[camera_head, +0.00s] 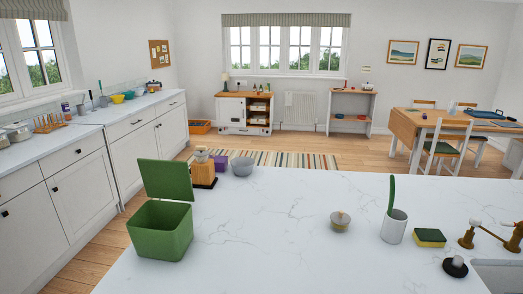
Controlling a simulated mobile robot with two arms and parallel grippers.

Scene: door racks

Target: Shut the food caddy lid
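The green food caddy (160,232) stands on the near left part of the white marble counter, close to its left edge. Its green lid (166,180) is open, raised steeply at the back of the caddy. The inside shows as dark green below the lid. Neither of my grippers is in view, and nothing touches the caddy or its lid.
Behind the caddy stand a coffee grinder (204,168), a purple box (221,163) and a grey bowl (242,166). The counter's middle is clear.

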